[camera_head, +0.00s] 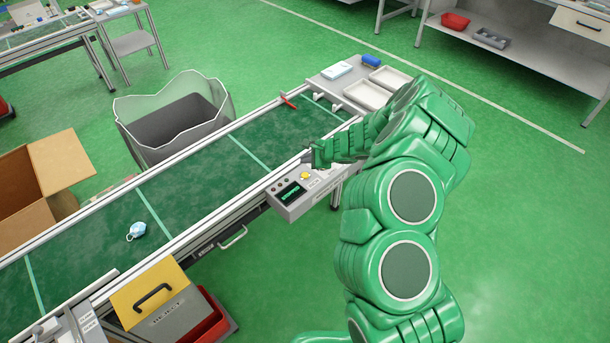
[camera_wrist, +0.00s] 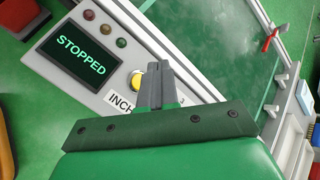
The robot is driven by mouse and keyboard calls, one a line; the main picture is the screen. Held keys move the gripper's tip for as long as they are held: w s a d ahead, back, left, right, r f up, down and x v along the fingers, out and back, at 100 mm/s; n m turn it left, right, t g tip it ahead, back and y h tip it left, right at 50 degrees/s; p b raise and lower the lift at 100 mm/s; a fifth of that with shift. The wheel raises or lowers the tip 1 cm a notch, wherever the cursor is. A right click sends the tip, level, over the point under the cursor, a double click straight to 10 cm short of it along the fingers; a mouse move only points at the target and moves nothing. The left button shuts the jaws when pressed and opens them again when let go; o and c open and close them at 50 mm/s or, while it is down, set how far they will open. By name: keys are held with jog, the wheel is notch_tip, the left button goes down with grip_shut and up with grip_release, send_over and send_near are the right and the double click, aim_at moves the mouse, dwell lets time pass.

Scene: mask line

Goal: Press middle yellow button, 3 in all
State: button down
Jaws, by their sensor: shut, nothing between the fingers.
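A grey control box (camera_head: 297,207) is fixed to the near side of the conveyor. Its yellow button (camera_wrist: 136,82) sits beside a label of which "INCH" can be read; it also shows in the head view (camera_head: 304,176). The box's dark screen (camera_wrist: 75,56) reads "STOPPED" in green letters. My gripper (camera_wrist: 158,72) is shut and empty. Its fingertips overlap the right edge of the yellow button in the wrist view; I cannot tell whether they touch it. Other buttons, if any, are hidden behind my fingers and palm.
The green conveyor belt (camera_head: 190,178) carries a small pale blue item (camera_head: 136,231). Trays and a blue object (camera_head: 371,60) lie on the end table. A yellow-lidded box (camera_head: 150,290) hangs at the near side.

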aim_at(307, 176)
jog(key=shift+r, duration=0.1)
dwell(0.6)
jog(key=shift+r, duration=1.75)
jog(key=shift+f, duration=4.4)
